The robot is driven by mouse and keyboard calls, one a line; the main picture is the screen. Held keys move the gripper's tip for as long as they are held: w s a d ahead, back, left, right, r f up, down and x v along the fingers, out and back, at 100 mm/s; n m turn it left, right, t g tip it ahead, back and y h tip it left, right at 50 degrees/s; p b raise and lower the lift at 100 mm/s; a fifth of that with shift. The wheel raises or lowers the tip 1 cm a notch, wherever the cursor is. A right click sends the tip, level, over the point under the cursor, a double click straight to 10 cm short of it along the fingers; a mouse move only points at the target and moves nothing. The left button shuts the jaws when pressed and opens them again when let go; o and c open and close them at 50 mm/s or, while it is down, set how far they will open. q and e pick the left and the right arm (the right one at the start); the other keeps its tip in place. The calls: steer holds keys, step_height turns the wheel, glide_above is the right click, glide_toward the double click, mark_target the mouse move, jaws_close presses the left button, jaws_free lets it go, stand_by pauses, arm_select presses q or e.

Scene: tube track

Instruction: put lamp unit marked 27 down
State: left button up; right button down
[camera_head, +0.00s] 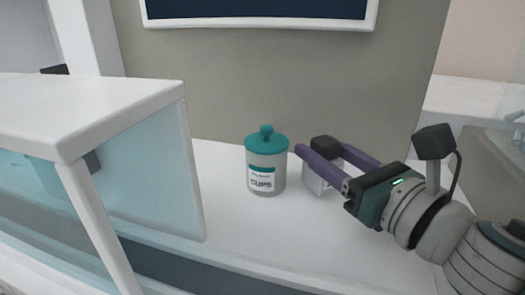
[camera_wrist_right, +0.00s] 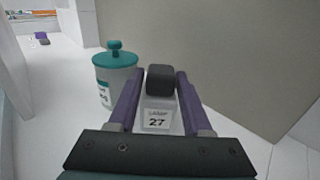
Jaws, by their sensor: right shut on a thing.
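The lamp unit marked 27 is a small pale block with a dark grey top. It shows in the head view (camera_head: 316,182) and in the right wrist view (camera_wrist_right: 157,118), where its label reads 27. My right gripper (camera_head: 320,158) has its purple fingers on both sides of the unit and is shut on it; it shows in the right wrist view too (camera_wrist_right: 160,88). The unit is upright, low over or on the white counter (camera_head: 225,215); I cannot tell whether its base touches. My left gripper is not in view.
A jar labelled CUPS with a teal lid (camera_head: 265,165) stands just left of the unit. A clear-sided case with a white top (camera_head: 90,105) is at the left. A grey wall (camera_head: 280,85) rises behind. The counter in front of the jar is clear.

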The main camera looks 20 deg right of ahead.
steer(key=shift+f, duration=0.45)
steer(key=shift+f, duration=0.15)
steer(key=c, duration=0.6)
jaws_free()
